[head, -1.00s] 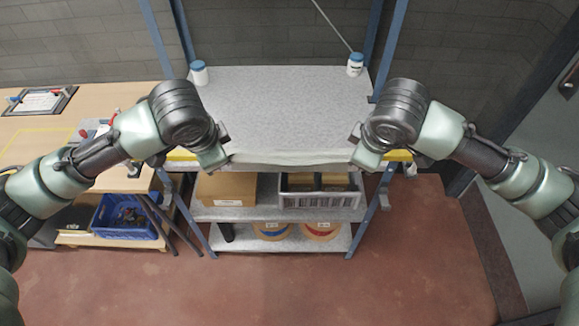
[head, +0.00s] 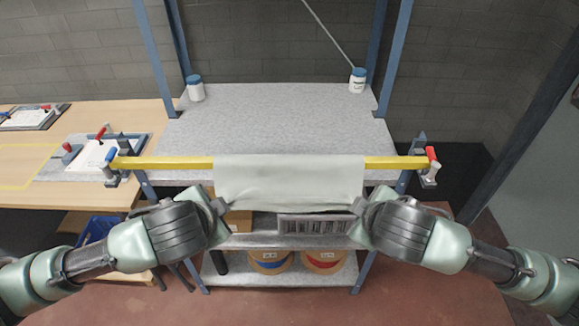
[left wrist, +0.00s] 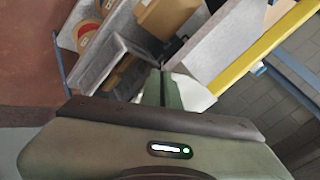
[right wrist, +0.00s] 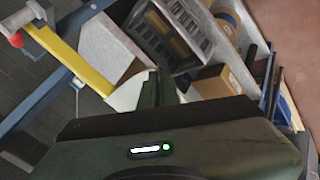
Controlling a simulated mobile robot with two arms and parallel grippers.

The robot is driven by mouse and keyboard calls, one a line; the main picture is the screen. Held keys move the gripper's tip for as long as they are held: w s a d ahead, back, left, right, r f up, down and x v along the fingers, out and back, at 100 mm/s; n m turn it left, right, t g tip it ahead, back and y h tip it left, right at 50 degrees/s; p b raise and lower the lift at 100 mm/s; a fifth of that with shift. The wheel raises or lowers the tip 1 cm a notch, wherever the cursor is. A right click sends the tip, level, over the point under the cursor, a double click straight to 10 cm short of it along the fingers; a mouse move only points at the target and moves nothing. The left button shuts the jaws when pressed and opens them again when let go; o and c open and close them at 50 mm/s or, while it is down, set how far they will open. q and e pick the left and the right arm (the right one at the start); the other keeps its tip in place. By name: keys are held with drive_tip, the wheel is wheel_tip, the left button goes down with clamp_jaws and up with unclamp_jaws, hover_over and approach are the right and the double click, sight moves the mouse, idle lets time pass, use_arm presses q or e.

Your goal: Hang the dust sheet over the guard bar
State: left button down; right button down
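The pale dust sheet (head: 289,180) lies over the middle of the yellow guard bar (head: 190,163) in the head view. Its front part hangs down before the shelf; how far it reaches behind the bar is hidden. My left gripper (head: 220,206) is at the sheet's lower left corner and my right gripper (head: 358,206) at its lower right corner, both below the bar. In the left wrist view the closed fingers (left wrist: 162,88) meet the sheet's edge (left wrist: 190,92). The right wrist view shows closed fingers (right wrist: 157,88) at the sheet's edge (right wrist: 128,92).
The bar's ends rest in brackets, with a blue left tip (head: 111,155) and a red right tip (head: 432,155). A workbench (head: 40,170) is on the left. Spools (head: 270,262) sit below.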

use_arm(q)
drive_tip(key=shift+s+a+f+b, duration=0.15)
drive_tip(key=shift+a+f+b, duration=0.15)
drive_tip(key=shift+f, duration=0.15)
use_arm(e)
drive_tip(key=shift+s+d+f, duration=0.15)
drive_tip(key=shift+d+f, duration=0.1)
drive_tip(key=shift+f, duration=0.2)
use_arm(q)
drive_tip(key=c, duration=2)
unclamp_jaws()
use_arm(e)
drive_tip(key=c, duration=2)
unclamp_jaws()
use_arm(q)
drive_tip(key=o, duration=0.5)
drive_tip(key=shift+d, duration=0.1)
drive_tip(key=shift+c, duration=0.2)
use_arm(e)
drive_tip(key=o, duration=0.5)
drive_tip(key=shift+c, duration=0.2)
use_arm(q)
drive_tip(key=shift+o, duration=0.7)
use_arm(e)
drive_tip(key=shift+o, duration=0.7)
drive_tip(key=shift+a, duration=0.1)
use_arm(q)
drive_tip(key=shift+d, duration=0.1)
use_arm(e)
drive_tip(key=shift+a, duration=0.1)
